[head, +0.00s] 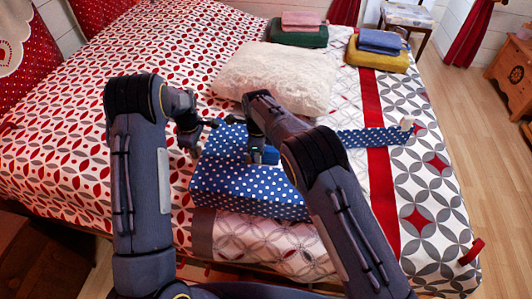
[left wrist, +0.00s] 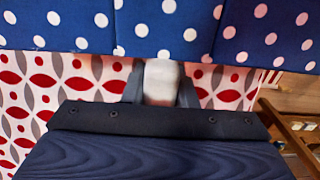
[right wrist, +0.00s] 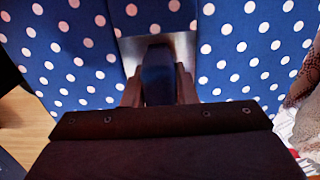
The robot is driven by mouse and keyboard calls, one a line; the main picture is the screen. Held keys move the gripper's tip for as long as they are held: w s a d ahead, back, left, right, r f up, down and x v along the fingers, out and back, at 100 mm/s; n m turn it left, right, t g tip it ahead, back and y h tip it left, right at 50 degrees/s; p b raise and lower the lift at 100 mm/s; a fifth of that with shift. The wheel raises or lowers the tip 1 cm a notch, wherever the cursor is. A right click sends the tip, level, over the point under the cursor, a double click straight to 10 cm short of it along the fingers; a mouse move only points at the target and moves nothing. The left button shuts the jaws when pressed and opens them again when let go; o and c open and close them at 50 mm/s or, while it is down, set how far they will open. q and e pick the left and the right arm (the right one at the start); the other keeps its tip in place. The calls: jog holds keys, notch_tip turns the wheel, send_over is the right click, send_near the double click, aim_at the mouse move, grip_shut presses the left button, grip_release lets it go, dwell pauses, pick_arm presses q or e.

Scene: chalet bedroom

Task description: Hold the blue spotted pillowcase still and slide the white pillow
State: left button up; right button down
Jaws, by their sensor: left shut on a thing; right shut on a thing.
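The blue spotted pillowcase (head: 240,195) lies on the near part of the bed under both my grippers. The fluffy white pillow (head: 275,75) lies behind it on the bed, outside the case. My left gripper (head: 206,127) is at the case's left far edge, shut on a whitish tab (left wrist: 162,80) beside the spotted cloth. My right gripper (head: 264,155) is over the middle of the case, shut on a plain blue tab (right wrist: 158,80). A pale grey patch shows behind that tab. My right arm hides part of the case. A spotted strip (head: 372,137) with a white end extends right.
Folded green and pink cloths (head: 300,35) and yellow and blue cloths (head: 377,52) lie at the bed's far side. A chair (head: 405,15) and wooden cabinet (head: 512,72) stand right. The patterned bed (head: 75,140) is clear at left.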

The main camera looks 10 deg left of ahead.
pick_arm(q)
jog(key=shift+w+d+r, duration=0.1)
jog(key=shift+w+d, duration=0.05)
jog(key=shift+d, duration=0.25)
pick_arm(e)
jog(key=shift+s+a+f, duration=0.2)
jog(key=shift+a+f, duration=0.1)
jog(key=shift+a, duration=0.1)
jog(key=c, duration=1.4)
grip_release()
pick_arm(q)
jog(key=shift+a, duration=0.1)
pick_arm(e)
jog(key=shift+o, duration=1.4)
jog(key=shift+w+d, duration=0.1)
pick_arm(q)
jog(key=shift+a, duration=0.1)
pick_arm(e)
jog(key=shift+o, duration=0.2)
jog(key=shift+r, duration=0.1)
pick_arm(q)
jog(key=shift+a, duration=0.1)
pick_arm(e)
jog(key=shift+d, duration=0.1)
jog(key=shift+r, duration=0.15)
jog(key=shift+w+r, duration=0.1)
jog(key=shift+r, duration=0.25)
notch_tip(320, 180, up, 11)
jog(key=shift+r, duration=0.1)
